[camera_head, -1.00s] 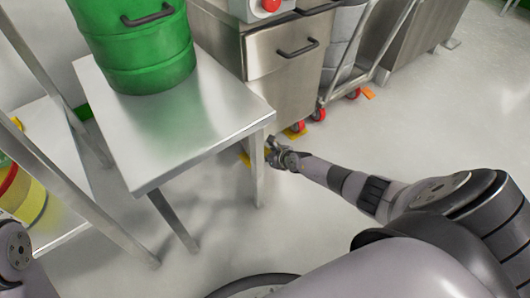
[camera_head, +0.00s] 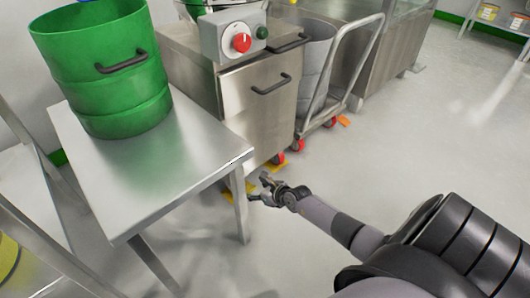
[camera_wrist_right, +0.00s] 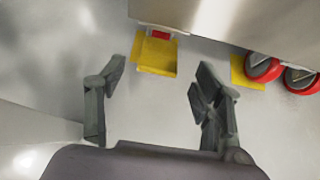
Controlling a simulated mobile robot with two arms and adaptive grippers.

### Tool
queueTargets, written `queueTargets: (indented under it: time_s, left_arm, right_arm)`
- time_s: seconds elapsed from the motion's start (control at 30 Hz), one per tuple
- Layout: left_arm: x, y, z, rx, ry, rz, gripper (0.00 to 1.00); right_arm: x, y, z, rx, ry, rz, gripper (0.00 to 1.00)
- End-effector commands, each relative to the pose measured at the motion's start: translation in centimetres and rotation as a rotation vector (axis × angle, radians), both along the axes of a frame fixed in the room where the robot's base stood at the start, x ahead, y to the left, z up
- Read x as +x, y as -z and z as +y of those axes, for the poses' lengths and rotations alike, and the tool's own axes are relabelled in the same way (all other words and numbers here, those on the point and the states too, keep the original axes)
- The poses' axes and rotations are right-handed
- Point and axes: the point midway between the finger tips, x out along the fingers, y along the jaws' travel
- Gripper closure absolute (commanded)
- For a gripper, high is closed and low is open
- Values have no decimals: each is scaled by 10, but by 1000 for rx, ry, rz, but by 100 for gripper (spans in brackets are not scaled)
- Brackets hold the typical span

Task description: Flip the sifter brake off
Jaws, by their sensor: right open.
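The steel cabinet (camera_head: 258,100), which seems to be the sifter, stands behind the bench; a grey control box (camera_head: 228,38) with a red knob is on top. In the right wrist view a yellow patch (camera_wrist_right: 158,58) with a small red part (camera_wrist_right: 159,36) lies at the cabinet's lower edge (camera_wrist_right: 200,18). I cannot tell whether the red part is the brake. My right gripper (camera_head: 258,188) is low, beside the bench leg and in front of the cabinet's base. In the wrist view its fingers (camera_wrist_right: 160,80) are apart with nothing between them. My left gripper is out of view.
A steel bench (camera_head: 170,175) with a green drum (camera_head: 105,75) stands at left; its leg (camera_head: 240,205) is close to my right gripper. A trolley (camera_head: 345,85) with red wheels (camera_head: 331,122) stands right of the cabinet. Floor at right is clear.

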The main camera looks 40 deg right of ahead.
Motion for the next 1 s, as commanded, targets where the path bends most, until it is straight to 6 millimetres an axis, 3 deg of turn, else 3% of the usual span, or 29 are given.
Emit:
queueTargets:
  time_s: [0.2, 0.37, 1.0]
  left_arm:
    - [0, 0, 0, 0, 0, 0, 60]
    - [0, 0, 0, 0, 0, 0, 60]
    - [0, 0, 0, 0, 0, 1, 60]
  right_arm:
    - [-27, -18, -1, 0, -2, 1, 38]
    - [-39, -27, -2, 0, -2, 1, 38]
    - [-42, -31, -3, -1, -2, 0, 38]
